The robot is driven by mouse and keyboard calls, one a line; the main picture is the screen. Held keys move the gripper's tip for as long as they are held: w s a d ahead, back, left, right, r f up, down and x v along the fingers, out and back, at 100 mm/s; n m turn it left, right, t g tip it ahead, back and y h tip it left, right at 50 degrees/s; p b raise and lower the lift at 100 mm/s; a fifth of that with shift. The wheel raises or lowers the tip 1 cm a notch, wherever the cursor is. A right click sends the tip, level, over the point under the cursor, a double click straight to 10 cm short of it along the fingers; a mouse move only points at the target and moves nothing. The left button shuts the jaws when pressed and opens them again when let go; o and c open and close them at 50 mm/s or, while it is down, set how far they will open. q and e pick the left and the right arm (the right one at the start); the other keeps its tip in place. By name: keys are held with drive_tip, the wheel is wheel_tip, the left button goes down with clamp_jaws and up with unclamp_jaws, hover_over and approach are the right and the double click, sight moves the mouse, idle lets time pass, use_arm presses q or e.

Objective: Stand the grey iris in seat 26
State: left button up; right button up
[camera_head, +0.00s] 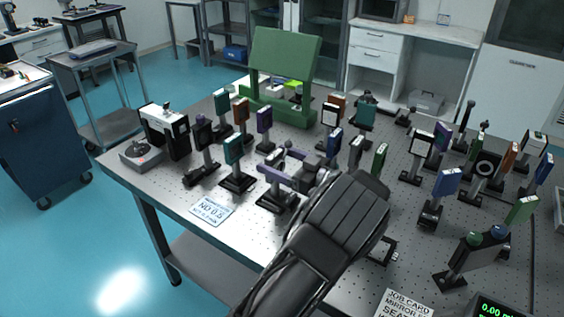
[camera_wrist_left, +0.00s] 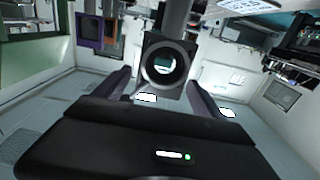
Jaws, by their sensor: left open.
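My left gripper (camera_head: 277,166) reaches over the middle of the table with its jaws open. In the left wrist view its two fingers (camera_wrist_left: 163,82) stand on either side of a dark square mount with a round aperture (camera_wrist_left: 165,64), on a post. This looks like the iris; I cannot tell whether the fingers touch it. In the head view the gripper mostly hides it, and a black base (camera_head: 278,201) shows below. An empty black square seat (camera_head: 383,251) lies to the right of my forearm; its number is not readable. My right gripper is not in view.
Several post-mounted optics crowd the perforated table (camera_head: 335,230), including a teal one (camera_head: 234,150) to the left and a blue one (camera_head: 446,182) to the right. A green panel stand (camera_head: 283,68) is behind. A job card (camera_head: 403,304) lies at the front edge.

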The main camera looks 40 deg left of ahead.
use_arm(q)
drive_tip(key=shift+d+r, duration=0.1)
drive_tip(key=d+b, duration=0.1)
drive_tip(key=d, duration=1)
drive_tip(key=shift+d, duration=0.4)
drive_tip(key=shift+w, duration=0.15)
